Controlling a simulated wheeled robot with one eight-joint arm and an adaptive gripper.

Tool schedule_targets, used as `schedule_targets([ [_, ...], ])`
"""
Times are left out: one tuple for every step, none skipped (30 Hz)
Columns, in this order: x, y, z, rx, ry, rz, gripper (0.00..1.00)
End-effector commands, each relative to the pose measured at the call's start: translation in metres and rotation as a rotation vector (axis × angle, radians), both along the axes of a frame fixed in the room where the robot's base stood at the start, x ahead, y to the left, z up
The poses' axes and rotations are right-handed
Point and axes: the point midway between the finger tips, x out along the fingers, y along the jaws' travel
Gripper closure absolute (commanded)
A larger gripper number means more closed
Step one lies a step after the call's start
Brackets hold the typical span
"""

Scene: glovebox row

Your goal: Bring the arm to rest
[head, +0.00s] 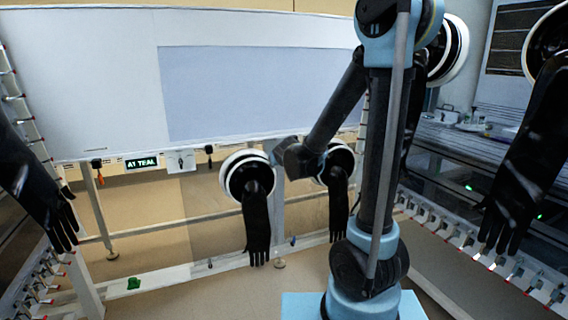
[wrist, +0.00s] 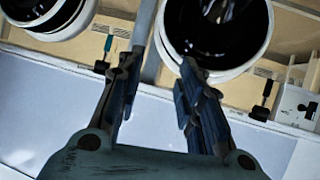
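My arm rises from its blue base and bends down to the left in the head view. Its wrist end (head: 300,160) hangs in front of the enclosure, between two round glove ports. The fingers are hard to make out there. In the wrist view my gripper (wrist: 157,62) has its two fingers spread apart with nothing between them. Beyond the right finger is a white-rimmed glove port (wrist: 258,48) with a dark inside. I cannot tell whether the finger touches it.
Black gloves hang from the left-centre port (head: 257,225) and the port beside it (head: 338,208). More gloves hang at the far left (head: 40,190) and right (head: 525,160). A sign reading "A1 TEAL" (head: 142,162) is on the enclosure. A green item (head: 134,283) lies on the lower rail.

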Motion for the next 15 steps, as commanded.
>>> schedule_targets([
  [-0.008,-0.018,0.001,-0.011,0.026,-0.024,0.66],
  [-0.013,-0.027,0.001,-0.016,0.043,-0.037,0.66],
  [-0.019,-0.038,0.001,-0.025,0.065,-0.052,0.66],
  [-0.024,-0.047,0.000,-0.030,0.082,-0.064,0.66],
  [-0.030,-0.055,0.000,-0.037,0.098,-0.075,0.66],
  [-0.037,-0.066,-0.001,-0.043,0.122,-0.090,0.66],
  [-0.043,-0.074,-0.002,-0.049,0.139,-0.100,0.66],
  [-0.049,-0.082,-0.002,-0.053,0.156,-0.110,0.66],
  [-0.058,-0.092,-0.004,-0.058,0.180,-0.123,0.66],
  [-0.064,-0.099,-0.005,-0.063,0.197,-0.131,0.66],
  [-0.071,-0.107,-0.006,-0.066,0.217,-0.141,0.66],
  [-0.080,-0.116,-0.007,-0.074,0.241,-0.152,0.66],
  [-0.088,-0.123,-0.009,-0.075,0.259,-0.160,0.66],
  [-0.095,-0.129,-0.010,-0.078,0.277,-0.169,0.66],
  [-0.105,-0.137,-0.012,-0.083,0.301,-0.176,0.66],
])
